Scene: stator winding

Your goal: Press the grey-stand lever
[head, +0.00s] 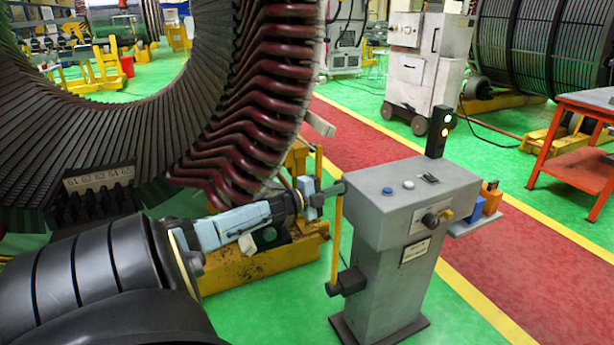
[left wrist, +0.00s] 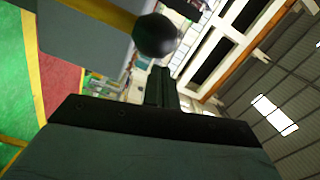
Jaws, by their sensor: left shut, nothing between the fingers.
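The grey stand (head: 385,225) stands upright at centre right in the head view. Its lever (head: 337,240) is a yellow rod rising nearly upright from a dark block on the stand's left side. In the left wrist view the lever ends in a black ball knob (left wrist: 157,36); in the head view the lever's top is partly hidden by my gripper. My left gripper (head: 338,188) is shut and empty at the lever's top end. In the left wrist view its fingers (left wrist: 160,88) lie just below the knob; I cannot tell whether they touch it. My right gripper is not in view.
The large stator (head: 95,145) with red windings fills the left, close to my left arm. The stand's top carries buttons, and a signal light (head: 439,130) stands behind it. A blue box (head: 474,208) sits at its right side.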

